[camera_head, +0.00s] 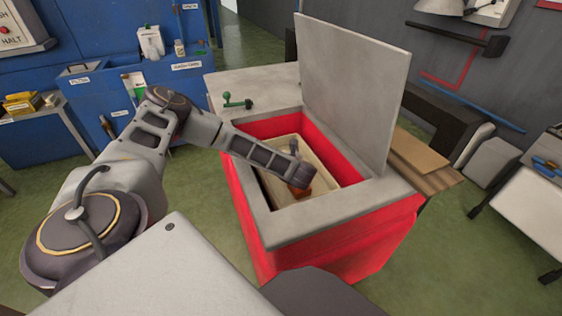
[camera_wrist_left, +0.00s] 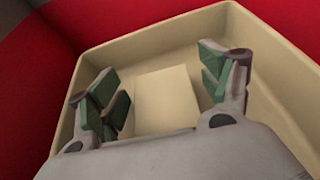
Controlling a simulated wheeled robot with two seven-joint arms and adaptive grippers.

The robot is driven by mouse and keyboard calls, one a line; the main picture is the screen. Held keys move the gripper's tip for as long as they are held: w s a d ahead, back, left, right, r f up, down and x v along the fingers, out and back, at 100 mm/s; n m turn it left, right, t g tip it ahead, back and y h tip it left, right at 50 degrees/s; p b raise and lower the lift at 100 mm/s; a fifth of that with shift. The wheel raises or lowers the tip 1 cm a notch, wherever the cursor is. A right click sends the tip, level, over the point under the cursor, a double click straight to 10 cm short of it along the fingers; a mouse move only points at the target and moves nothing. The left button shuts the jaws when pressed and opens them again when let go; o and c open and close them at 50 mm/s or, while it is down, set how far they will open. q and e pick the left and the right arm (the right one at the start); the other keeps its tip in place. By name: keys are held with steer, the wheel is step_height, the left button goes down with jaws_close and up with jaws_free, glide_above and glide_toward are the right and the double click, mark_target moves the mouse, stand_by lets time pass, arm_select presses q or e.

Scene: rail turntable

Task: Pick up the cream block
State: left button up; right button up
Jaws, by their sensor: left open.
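The cream block (camera_wrist_left: 166,100) lies flat in a cream tray (camera_wrist_left: 150,48), seen in the left wrist view. My left gripper (camera_wrist_left: 163,90) is open, with its green-padded fingers on either side of the block and gaps between pads and block. The block's near end is hidden behind the gripper body. In the head view my left arm reaches down into a red box, with the gripper (camera_head: 299,178) over the tray (camera_head: 284,146). I cannot make out the block there. My right gripper is not in view.
The red box (camera_head: 335,243) has a grey rim, with a raised grey lid (camera_head: 352,85) standing upright along its right side. Red inner walls surround the tray. A green handle (camera_head: 237,101) sits on the grey top at the back left. An orange-brown patch (camera_head: 298,191) shows below the gripper.

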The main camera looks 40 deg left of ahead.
arm_select(q)
steer(key=shift+w+a+f, duration=0.2)
steer(key=shift+w+a, duration=0.05)
steer(key=shift+a, duration=0.2)
steer(key=c, duration=1.1)
